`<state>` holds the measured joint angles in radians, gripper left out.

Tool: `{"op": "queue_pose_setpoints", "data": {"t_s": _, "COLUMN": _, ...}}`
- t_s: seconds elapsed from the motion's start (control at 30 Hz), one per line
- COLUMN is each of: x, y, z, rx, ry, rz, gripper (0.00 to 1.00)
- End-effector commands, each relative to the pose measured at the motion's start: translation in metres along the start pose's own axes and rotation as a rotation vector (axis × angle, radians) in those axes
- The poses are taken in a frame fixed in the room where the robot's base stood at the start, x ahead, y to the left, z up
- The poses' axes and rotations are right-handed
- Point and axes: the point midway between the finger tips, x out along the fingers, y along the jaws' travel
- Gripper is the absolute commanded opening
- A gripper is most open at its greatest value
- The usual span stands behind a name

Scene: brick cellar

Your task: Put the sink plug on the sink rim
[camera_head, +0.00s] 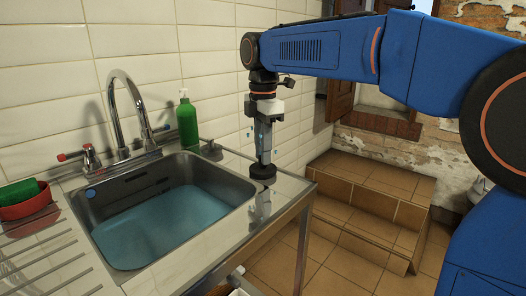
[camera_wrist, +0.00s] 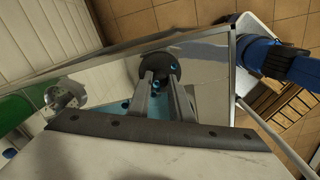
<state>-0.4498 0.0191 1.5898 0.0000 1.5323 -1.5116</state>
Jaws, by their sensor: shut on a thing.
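The sink plug (camera_head: 262,172) is a black round disc, held just above the steel counter to the right of the basin; I cannot tell if it touches. In the wrist view the plug (camera_wrist: 160,68) sits at the fingertips. My gripper (camera_head: 263,157) points straight down and is shut on the plug; its fingers also show in the wrist view (camera_wrist: 158,84). The sink (camera_head: 237,180) is a steel basin with bluish water, and its flat rim runs around it. The plug is over the flat steel at the basin's right side.
A green soap bottle (camera_head: 187,122) stands behind the basin, left of my gripper. A chrome tap (camera_head: 119,105) rises at the back. A red dish with a green sponge (camera_head: 25,200) sits at the left by the drainer grooves. Tiled steps (camera_head: 375,205) lie to the right.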

Motion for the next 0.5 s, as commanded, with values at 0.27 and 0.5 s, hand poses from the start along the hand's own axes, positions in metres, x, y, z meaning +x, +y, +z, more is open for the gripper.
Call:
{"op": "queue_pose_setpoints", "data": {"t_s": 0.27, "x": 0.0011, "y": 0.0000, "z": 0.0000, "rx": 0.000, "ry": 0.000, "rz": 0.000, "gripper": 0.06}}
{"op": "queue_pose_setpoints", "data": {"t_s": 0.5, "x": 0.0028, "y": 0.0000, "z": 0.0000, "rx": 0.000, "ry": 0.000, "rz": 0.000, "gripper": 0.38}}
